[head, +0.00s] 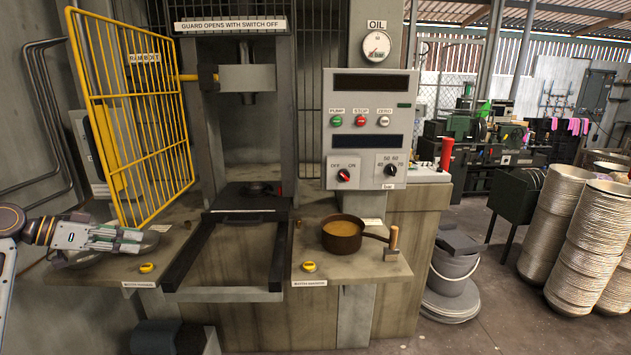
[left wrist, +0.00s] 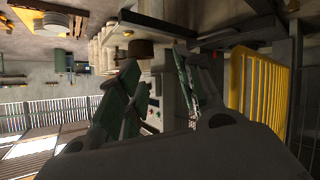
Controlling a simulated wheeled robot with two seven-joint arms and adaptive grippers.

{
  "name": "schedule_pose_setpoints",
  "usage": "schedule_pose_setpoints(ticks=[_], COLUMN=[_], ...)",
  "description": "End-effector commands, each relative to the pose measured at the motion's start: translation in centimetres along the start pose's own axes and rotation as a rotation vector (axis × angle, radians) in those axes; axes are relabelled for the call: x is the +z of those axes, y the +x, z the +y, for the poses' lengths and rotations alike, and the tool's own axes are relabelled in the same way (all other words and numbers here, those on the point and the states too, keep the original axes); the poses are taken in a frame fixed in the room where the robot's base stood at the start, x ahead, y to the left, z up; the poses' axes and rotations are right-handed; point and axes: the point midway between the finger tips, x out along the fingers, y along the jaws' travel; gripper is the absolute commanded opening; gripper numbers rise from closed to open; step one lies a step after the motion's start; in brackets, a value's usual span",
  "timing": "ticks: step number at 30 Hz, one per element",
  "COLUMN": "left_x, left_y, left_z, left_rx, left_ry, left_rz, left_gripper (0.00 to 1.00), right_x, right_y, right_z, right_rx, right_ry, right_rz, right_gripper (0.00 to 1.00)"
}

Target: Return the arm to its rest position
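My left arm comes in from the left edge in the head view. Its gripper (head: 132,239) hangs over the left worktop, in front of the open yellow guard (head: 140,120). In the left wrist view its two green-padded fingers (left wrist: 158,68) stand apart with nothing between them. A grey round disc or dish lies on the left worktop behind and below the gripper, partly hidden; I cannot tell whether they touch. My right gripper is in neither view.
The press (head: 247,80) stands at the centre with dark slide rails (head: 185,258) in front. A brown pan (head: 342,240) and wooden-handled tool (head: 391,245) sit on the right worktop. The control panel (head: 368,130) is above. Stacked metal discs (head: 597,235) stand at right.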

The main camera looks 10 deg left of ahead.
Motion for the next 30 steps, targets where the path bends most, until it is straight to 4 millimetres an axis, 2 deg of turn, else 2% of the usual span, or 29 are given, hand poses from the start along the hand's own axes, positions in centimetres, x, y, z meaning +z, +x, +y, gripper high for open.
schedule_pose_setpoints(ticks=[1, 3, 12, 21, 30], left_x=[1.7, 4.0, 13.9, 22.8, 29.6], left_y=[2.0, 4.3, 13.0, 18.8, 22.3], left_z=[0.2, 0.4, 2.9, 7.7, 14.0], left_rx=[-0.008, -0.027, -0.111, -0.192, -0.272], left_ry=[-0.020, -0.043, -0.112, -0.133, -0.126], left_rz=[-0.047, -0.109, -0.358, -0.546, -0.666], left_gripper=[0.35, 0.35, 0.35, 0.35, 0.35], right_x=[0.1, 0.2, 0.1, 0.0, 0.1], right_y=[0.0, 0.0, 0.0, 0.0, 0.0], right_z=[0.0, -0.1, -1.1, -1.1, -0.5], right_rx=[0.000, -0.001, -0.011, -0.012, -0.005], right_ry=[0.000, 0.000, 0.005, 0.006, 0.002], right_rz=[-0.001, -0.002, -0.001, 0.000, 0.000], right_gripper=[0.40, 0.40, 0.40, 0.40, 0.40])
